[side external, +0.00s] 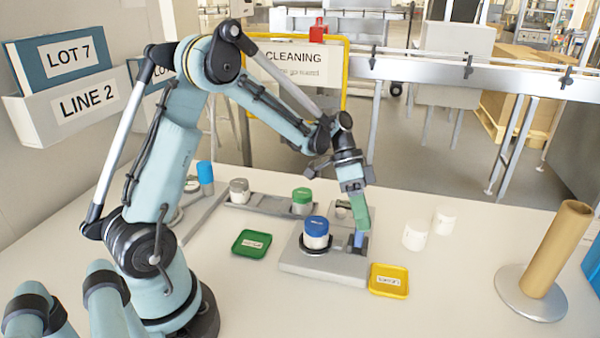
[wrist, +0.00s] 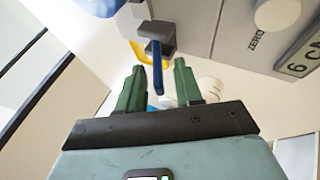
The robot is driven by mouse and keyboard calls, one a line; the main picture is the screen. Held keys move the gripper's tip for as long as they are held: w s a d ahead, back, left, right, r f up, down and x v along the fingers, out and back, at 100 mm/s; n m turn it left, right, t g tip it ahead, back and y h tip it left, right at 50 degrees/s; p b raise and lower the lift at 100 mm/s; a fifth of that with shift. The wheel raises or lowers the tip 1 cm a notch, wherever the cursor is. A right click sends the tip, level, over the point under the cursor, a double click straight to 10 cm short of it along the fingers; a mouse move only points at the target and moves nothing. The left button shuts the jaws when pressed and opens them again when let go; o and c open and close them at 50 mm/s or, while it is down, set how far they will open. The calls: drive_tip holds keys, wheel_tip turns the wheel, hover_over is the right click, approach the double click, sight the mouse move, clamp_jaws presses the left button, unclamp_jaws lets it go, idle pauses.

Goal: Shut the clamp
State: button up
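The clamp shows as a blue lever (side external: 359,240) on a dark block at the right end of a grey fixture (side external: 325,262). A white jar with a blue lid (side external: 316,232) stands in a dark ring on that fixture. My gripper (side external: 361,229) points down just above the lever, and its green fingers partly hide the clamp in the side view. In the wrist view, my gripper (wrist: 158,70) has its fingers apart with a clear gap. The blue lever (wrist: 157,68) lines up with this gap; I cannot tell whether it touches a finger.
A yellow tray (side external: 389,281) lies right of the fixture and a green tray (side external: 251,243) left. White jars (side external: 415,235) stand to the right. A brown tube (side external: 558,250) stands on a round base farther right. A rack (side external: 265,206) with jars is behind.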

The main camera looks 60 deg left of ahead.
drive_tip(key=v, duration=1.2)
drive_tip(key=r+n+t+y, duration=0.1)
drive_tip(key=n+t+y, duration=0.1)
drive_tip(key=n+y, duration=0.2)
hover_over(339, 240)
drive_tip(key=s+d+f+n+t+y, duration=0.2)
drive_tip(key=s+n+t+y, duration=0.1)
drive_tip(key=s+t, duration=0.3)
drive_tip(key=shift+s+d+f+n, duration=0.2)
drive_tip(key=shift+s+f+n, duration=0.2)
drive_tip(key=shift+s, duration=0.05)
drive_tip(key=shift+c, duration=0.4)
